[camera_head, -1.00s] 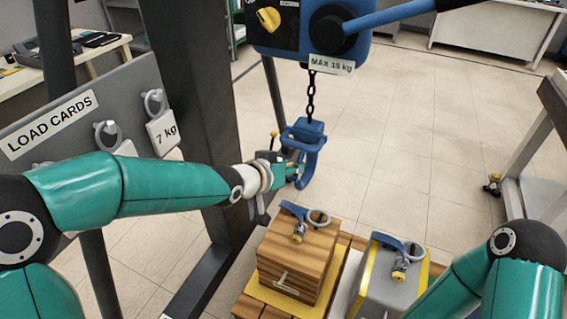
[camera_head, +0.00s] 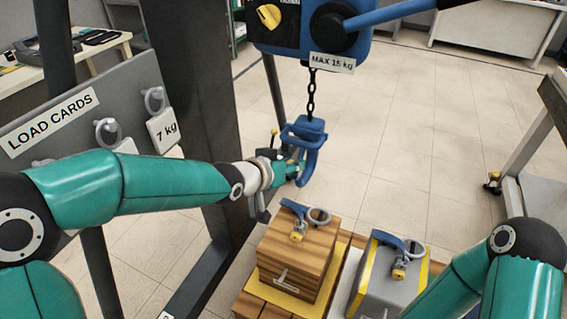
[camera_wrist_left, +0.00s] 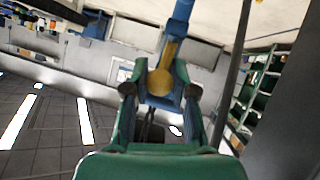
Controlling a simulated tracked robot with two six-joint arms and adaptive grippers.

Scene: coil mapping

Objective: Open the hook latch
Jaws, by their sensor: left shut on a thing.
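The blue hook (camera_head: 308,150) hangs on a dark chain (camera_head: 311,93) below the blue hoist (camera_head: 318,35). My left gripper (camera_head: 291,170) is at the hook's left side and shut on a part of it. In the left wrist view, the fingers of my left gripper (camera_wrist_left: 160,95) are on either side of a small part with a round brass-coloured end (camera_wrist_left: 160,82), the latch as far as I can tell. The blue hook body (camera_wrist_left: 179,22) runs up behind it. The exact finger contact is partly hidden. My right gripper is out of view; only my right arm shows at the lower right.
Below the hook, a wooden crate (camera_head: 295,258) and a grey case with yellow edges (camera_head: 384,285) stand on a pallet, each with a ring on top. A grey "LOAD CARDS" board (camera_head: 60,115) and a dark post (camera_head: 190,80) are at the left. Open tiled floor lies to the right.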

